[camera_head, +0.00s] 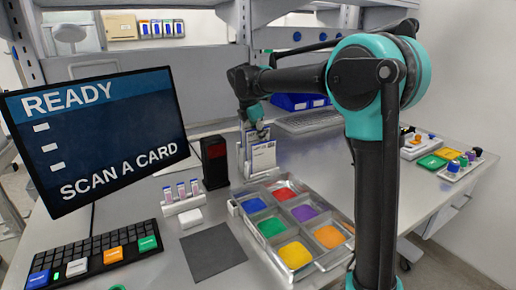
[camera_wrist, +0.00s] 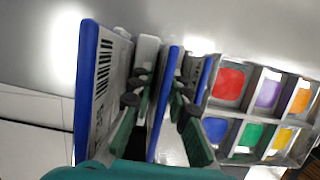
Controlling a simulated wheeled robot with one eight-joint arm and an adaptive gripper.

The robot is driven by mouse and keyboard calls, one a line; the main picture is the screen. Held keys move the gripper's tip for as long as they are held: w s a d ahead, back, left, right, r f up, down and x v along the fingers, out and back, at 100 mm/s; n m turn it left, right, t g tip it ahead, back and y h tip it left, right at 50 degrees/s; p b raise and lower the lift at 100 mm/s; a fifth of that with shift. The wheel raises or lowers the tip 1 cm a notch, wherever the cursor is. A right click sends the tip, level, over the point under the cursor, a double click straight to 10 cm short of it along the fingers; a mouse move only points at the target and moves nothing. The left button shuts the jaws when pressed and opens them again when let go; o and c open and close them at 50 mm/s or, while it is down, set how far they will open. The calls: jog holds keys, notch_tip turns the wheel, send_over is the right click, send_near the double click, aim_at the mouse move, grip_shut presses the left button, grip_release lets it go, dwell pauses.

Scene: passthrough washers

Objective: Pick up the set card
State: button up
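Several upright white cards (camera_head: 263,156) stand in a rack on the table, below my gripper (camera_head: 256,128). In the wrist view, a large card (camera_wrist: 101,85) with a blue edge and a barcode is at the left. A middle card (camera_wrist: 166,85) with a blue edge stands between the two green-and-black fingers of my gripper (camera_wrist: 161,92). The fingers are spread, one on each side of this card, with gaps showing beside it. Another blue-edged card (camera_wrist: 205,80) is partly hidden behind the right finger. I cannot tell which one is the set card.
A metal tray (camera_head: 237,213) with coloured compartments lies in front of the rack. A black reader (camera_head: 214,162) stands left of the rack. A monitor (camera_head: 95,135) reads "READY, SCAN A CARD". A vial rack (camera_head: 182,205), grey mat (camera_head: 213,252) and keyboard (camera_head: 92,258) lie further left.

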jog(key=shift+f, duration=0.1)
jog(key=shift+c, duration=0.2)
grip_shut()
